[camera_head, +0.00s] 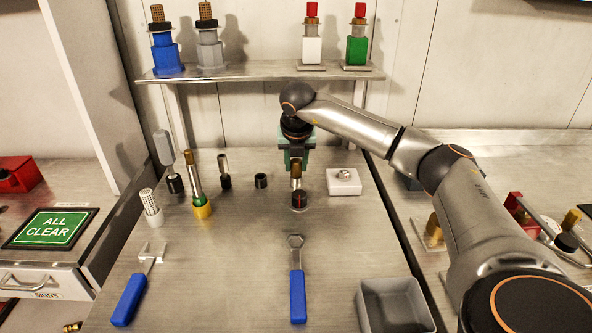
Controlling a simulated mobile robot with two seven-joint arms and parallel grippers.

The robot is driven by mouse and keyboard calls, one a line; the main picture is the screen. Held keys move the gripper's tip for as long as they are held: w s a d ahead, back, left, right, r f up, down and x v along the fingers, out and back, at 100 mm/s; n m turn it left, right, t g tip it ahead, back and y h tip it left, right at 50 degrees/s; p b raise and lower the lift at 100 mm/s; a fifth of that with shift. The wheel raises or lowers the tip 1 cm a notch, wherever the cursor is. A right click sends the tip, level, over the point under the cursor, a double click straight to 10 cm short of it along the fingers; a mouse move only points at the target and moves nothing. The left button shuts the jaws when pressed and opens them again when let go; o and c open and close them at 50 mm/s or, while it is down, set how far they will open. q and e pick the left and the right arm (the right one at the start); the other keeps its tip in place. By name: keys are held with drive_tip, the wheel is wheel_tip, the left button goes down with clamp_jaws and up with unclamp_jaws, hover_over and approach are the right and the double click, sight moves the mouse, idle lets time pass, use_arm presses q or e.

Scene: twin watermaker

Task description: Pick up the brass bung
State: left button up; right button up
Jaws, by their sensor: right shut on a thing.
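My right gripper (296,161) reaches down from above and is shut on the brass bung. The wrist and fingers hide the bung's upper part. My left gripper is not in view.
A white block (344,182) with a metal piece stands close on the right. A blue-handled wrench (297,285) lies in front, with a grey bin (396,306) at front right. A shelf (260,71) spans behind.

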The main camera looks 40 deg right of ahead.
clamp_jaws()
drive_tip(key=shift+r, duration=0.15)
